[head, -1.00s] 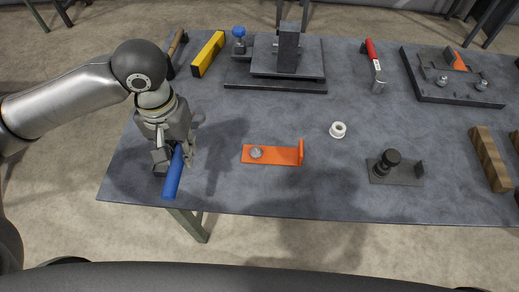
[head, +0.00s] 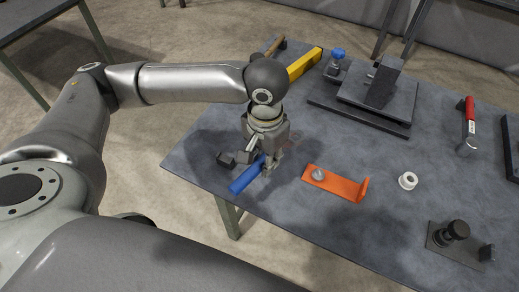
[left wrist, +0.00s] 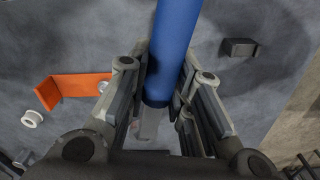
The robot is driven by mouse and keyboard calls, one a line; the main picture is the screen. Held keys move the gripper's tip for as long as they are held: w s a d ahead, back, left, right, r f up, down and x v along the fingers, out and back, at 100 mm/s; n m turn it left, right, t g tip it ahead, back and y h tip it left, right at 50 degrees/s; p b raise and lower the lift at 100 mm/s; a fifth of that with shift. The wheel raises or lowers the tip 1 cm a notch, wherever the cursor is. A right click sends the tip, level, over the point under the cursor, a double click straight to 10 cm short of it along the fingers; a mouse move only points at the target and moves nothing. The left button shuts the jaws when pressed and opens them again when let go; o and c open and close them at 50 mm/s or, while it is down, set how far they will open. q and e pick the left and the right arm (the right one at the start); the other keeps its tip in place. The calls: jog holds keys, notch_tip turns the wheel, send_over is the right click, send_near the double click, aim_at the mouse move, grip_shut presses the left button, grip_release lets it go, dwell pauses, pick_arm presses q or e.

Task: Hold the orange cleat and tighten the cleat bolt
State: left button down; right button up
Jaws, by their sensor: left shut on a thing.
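The orange cleat (head: 342,186) is an L-shaped strip lying on the table with one end turned up. A grey bolt head (head: 318,174) sits near its left end. In the left wrist view the cleat (left wrist: 82,85) shows at left. My left gripper (head: 264,160) is shut on a blue handle (head: 243,180), left of the cleat and near the table's front edge. The blue handle (left wrist: 175,45) lies between the fingers in the left wrist view. Its far end and what it belongs to are partly hidden. My right gripper is not in view.
A white ring (head: 407,180) and a dark fixture (head: 455,238) lie right of the cleat. A dark vise-like block (head: 370,100), a yellow bar (head: 304,64) and a red-handled tool (head: 468,125) stand farther back. The grey table (head: 215,135) is bare around the cleat.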

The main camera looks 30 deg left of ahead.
pick_arm(q)
jog(key=d+f+m, duration=0.1)
jog(key=f, duration=0.1)
jog(key=d+f+m, duration=0.1)
jog(key=f+m, duration=0.1)
jog(key=w+d+f+m, duration=0.1)
jog(key=d+f+m, duration=0.1)
jog(key=shift+w+d+f, duration=0.1)
jog(key=shift+f, duration=0.2)
